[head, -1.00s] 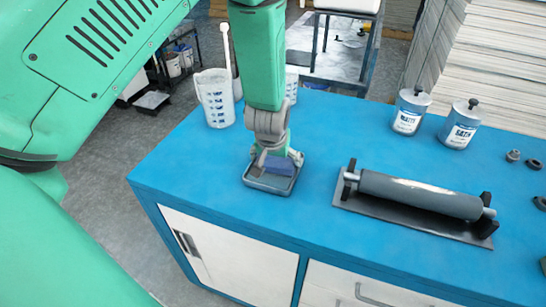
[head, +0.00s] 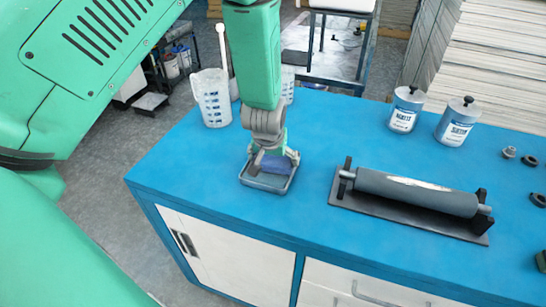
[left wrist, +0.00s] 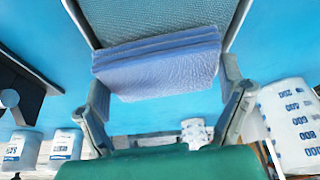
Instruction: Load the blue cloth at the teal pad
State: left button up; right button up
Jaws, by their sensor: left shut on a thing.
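The blue cloth (head: 275,163) is a folded bundle held between the fingers of my left gripper (head: 270,158). In the left wrist view the cloth (left wrist: 160,65) shows its stacked layers, with the fingers of my left gripper (left wrist: 165,85) on both sides of it. The teal pad (left wrist: 150,22) shows as a textured grey-teal surface beyond the cloth. In the head view it lies in a shallow dark-rimmed tray (head: 266,187) just below the gripper. I cannot tell whether the cloth touches the pad. My right gripper is not in view.
A grey roller (head: 416,194) rests on a dark stand to the right. A measuring jug (head: 212,98) stands behind the gripper to the left. Two labelled cans (head: 405,110) and small rings (head: 529,160) are at the back right. The blue bench (head: 215,165) is clear around the tray.

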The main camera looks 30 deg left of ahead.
aim_at(271, 157)
pick_arm(q)
jog(key=shift+a+r+p, duration=0.15)
jog(key=shift+r+p, duration=0.3)
jog(key=shift+r, duration=0.05)
jog(key=shift+a+r+p, duration=0.25)
jog(key=shift+r+p, duration=0.25)
jog(key=shift+a+r+p, duration=0.25)
jog(key=shift+r+p, duration=0.2)
jog(key=shift+p, duration=0.05)
jog(key=shift+r+p, duration=0.35)
jog(key=r+p, duration=0.1)
jog(key=d+r+p, duration=0.1)
jog(key=r+p, duration=0.1)
jog(key=shift+r, duration=0.25)
jog(key=shift+a+f, duration=0.25)
jog(key=shift+a, duration=0.2)
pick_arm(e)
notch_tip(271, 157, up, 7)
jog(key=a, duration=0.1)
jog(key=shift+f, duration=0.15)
pick_arm(q)
jog(key=shift+d+r, duration=0.1)
jog(key=shift+d, duration=0.15)
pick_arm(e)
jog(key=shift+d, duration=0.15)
pick_arm(q)
jog(key=shift+d, duration=0.1)
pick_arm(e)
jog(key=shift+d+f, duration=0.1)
